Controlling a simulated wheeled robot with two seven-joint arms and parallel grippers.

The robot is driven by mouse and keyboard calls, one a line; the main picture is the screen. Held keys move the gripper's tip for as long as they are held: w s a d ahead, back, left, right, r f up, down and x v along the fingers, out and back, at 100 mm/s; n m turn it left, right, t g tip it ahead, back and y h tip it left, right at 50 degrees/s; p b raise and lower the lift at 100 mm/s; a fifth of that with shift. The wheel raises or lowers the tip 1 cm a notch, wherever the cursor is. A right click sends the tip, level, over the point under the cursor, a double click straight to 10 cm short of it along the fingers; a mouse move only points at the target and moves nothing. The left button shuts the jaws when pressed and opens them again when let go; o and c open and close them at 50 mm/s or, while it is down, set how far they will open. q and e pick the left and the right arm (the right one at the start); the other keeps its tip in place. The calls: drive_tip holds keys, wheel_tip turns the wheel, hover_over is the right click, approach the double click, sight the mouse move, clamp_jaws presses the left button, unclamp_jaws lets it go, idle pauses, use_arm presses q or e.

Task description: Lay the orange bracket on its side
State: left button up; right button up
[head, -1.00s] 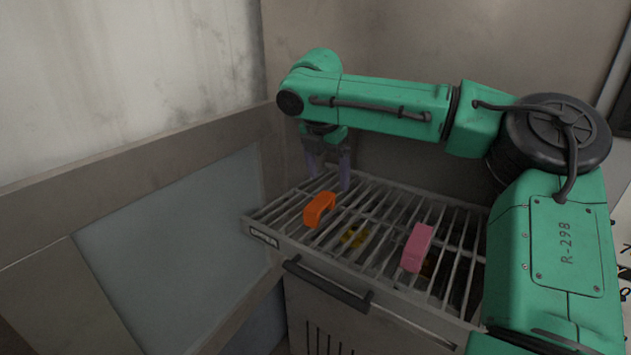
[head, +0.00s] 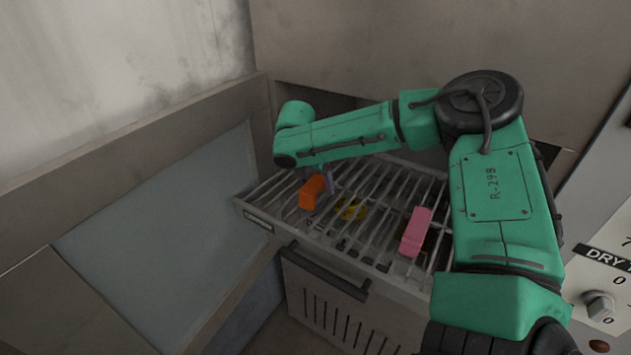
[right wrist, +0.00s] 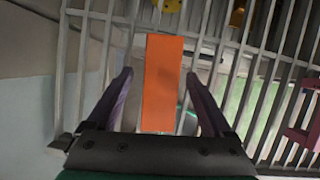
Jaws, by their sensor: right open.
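The orange bracket (head: 312,192) sits on the rail rack at its left part in the head view. In the right wrist view the orange bracket (right wrist: 163,84) is a long upright rectangle between the fingers. My right gripper (right wrist: 160,85) is open, with one purple-grey finger on each side of the bracket and gaps between. In the head view my right gripper (head: 326,177) is mostly hidden behind the bracket and under the forearm. My left gripper is not in view.
A pink block (head: 415,232) lies on the rails to the right. Yellow pieces (head: 350,209) show below the rails. A wall panel stands close on the left of the rail rack (head: 262,218). A control panel (head: 607,275) is at the right.

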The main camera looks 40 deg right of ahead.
drive_tip(key=shift+s, duration=0.2)
drive_tip(key=c, duration=0.4)
drive_tip(key=shift+w, duration=0.1)
drive_tip(key=c, duration=0.9)
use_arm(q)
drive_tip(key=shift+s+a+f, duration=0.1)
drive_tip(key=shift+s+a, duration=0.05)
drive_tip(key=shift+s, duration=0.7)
use_arm(e)
clamp_jaws()
